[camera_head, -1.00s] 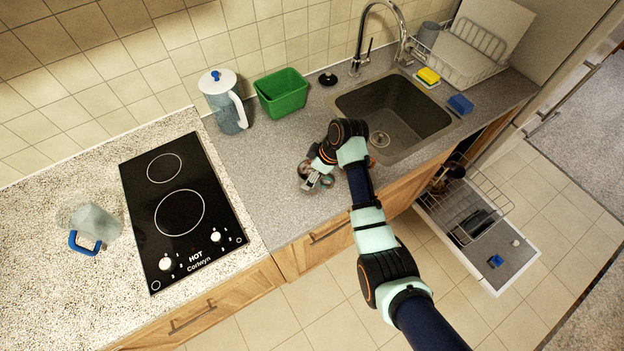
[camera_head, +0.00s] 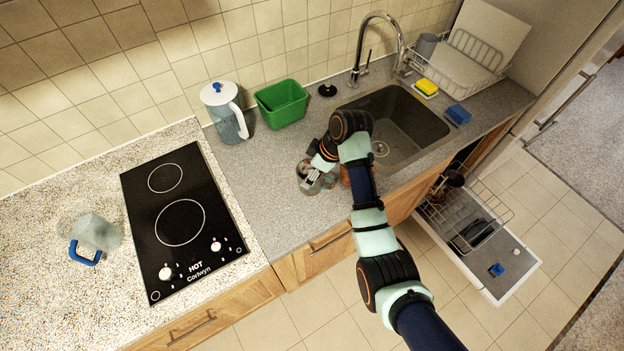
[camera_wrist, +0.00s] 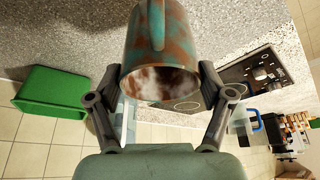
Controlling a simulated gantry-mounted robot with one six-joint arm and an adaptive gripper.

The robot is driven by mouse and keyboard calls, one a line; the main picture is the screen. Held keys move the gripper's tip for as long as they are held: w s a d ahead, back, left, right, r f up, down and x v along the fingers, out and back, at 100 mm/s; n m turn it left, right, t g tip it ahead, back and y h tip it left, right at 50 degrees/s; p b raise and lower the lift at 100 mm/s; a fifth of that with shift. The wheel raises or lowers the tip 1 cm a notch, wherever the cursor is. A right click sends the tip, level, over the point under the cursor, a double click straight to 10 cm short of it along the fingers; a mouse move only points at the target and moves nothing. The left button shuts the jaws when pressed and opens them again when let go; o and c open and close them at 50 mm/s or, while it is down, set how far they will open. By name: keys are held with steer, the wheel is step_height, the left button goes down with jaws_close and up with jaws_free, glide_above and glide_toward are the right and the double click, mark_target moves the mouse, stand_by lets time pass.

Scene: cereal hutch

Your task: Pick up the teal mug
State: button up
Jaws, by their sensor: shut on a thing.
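The teal mug (camera_wrist: 160,38) has rusty brown patches and fills the top middle of the wrist view. Its open mouth is turned toward the wrist camera and its handle runs up the near side. My gripper (camera_wrist: 161,78) has one finger on each side of the mug and is shut on it. I cannot tell whether the mug's base touches the counter.
A green bin (camera_head: 282,104) and a white-lidded jug (camera_head: 226,112) stand behind. The sink (camera_head: 398,125) lies right of my gripper, the black cooktop (camera_head: 183,222) left. An open dishwasher rack (camera_head: 470,230) is at lower right.

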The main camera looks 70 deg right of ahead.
step_height(320, 180, up, 14)
steer(key=p, duration=0.4)
steer(key=shift+r+p, duration=0.15)
steer(key=shift+p, duration=0.25)
